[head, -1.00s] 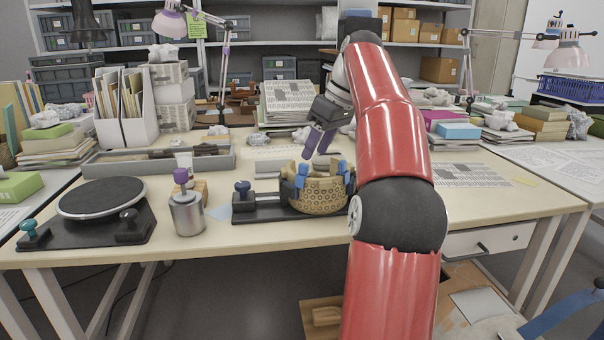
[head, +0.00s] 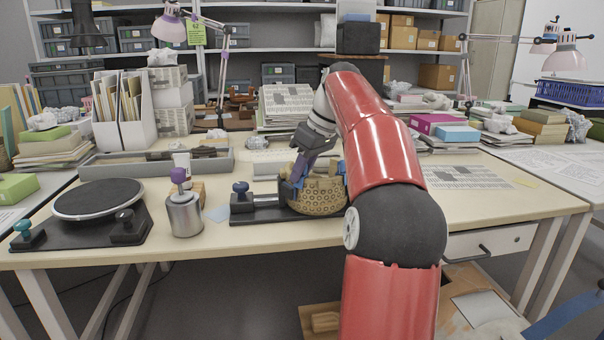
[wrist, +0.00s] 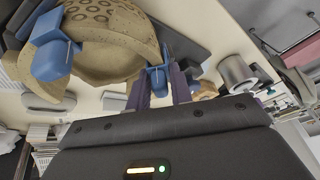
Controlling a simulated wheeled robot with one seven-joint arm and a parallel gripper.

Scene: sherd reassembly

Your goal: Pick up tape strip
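A tan, patterned bowl (head: 318,196) sits on a dark stand (head: 256,207) near the table's front edge. Blue clips grip its rim, and the bowl also shows in the wrist view (wrist: 105,42). My gripper (head: 298,172) is at the bowl's left rim, pointing down. In the wrist view its two purple fingers (wrist: 160,82) stand apart, one on each side of a blue clip (wrist: 158,78). I see no clear grip on it. I cannot make out a tape strip for certain in either view; the fingers and arm hide part of the bowl.
A metal canister (head: 184,214) with a purple knob and a black turntable (head: 99,200) stand to the left. A long grey tray (head: 110,166) lies behind them. Papers and books fill the back and right. The table's front right is fairly clear.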

